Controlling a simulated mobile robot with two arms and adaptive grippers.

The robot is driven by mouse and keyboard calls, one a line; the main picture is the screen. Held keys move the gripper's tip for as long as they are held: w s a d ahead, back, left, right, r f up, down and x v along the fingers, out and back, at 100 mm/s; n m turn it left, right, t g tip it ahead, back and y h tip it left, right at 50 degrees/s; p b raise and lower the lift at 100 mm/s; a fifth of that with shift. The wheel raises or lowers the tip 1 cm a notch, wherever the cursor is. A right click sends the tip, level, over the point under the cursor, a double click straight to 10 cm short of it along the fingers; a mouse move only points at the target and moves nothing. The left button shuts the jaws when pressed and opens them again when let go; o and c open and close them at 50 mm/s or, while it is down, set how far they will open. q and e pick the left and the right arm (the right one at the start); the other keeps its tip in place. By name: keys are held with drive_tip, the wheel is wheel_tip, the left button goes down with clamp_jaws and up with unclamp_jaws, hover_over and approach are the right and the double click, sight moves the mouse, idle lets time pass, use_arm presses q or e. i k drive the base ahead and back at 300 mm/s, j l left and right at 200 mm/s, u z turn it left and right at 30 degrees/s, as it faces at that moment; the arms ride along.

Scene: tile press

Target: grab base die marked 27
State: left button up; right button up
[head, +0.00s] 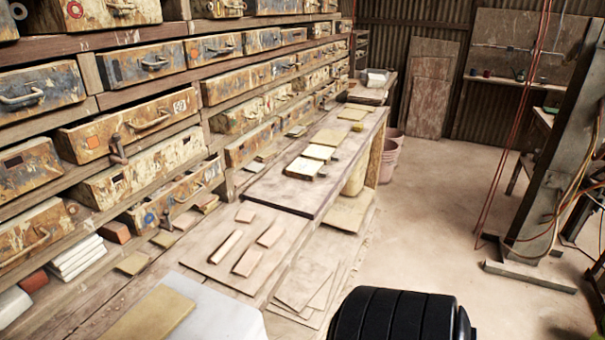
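Several heavy, worn metal dies with handles and peeling cream and rust paint stand on the wooden shelves at the left. One pulled-out die (128,124) carries an orange square and a white label with dark marks near its right end; I cannot read the marks for sure. Another die (178,200) on a lower shelf has a blue round mark. I cannot make out a clear 27 on any die. Neither of my grippers is in view.
A long wooden bench (300,205) runs along the shelves, with flat tiles (303,167) and small wooden strips (248,262) on it. Pink buckets (391,150) stand behind its far end. A steel post (548,170) with hanging cables stands at right. The concrete floor (430,220) between is clear.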

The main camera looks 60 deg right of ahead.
sight(324, 154)
drive_tip(key=k+l+z, duration=0.4)
drive_tip(key=l, duration=0.2)
drive_tip(key=k+l+z, duration=0.1)
drive_tip(key=l+z, duration=0.15)
drive_tip(key=k+l+z, duration=0.2)
drive_tip(key=l, duration=0.25)
drive_tip(key=l+z, duration=0.2)
drive_tip(key=l, duration=0.15)
drive_tip(key=k+l+z, duration=0.4)
drive_tip(key=l, duration=0.15)
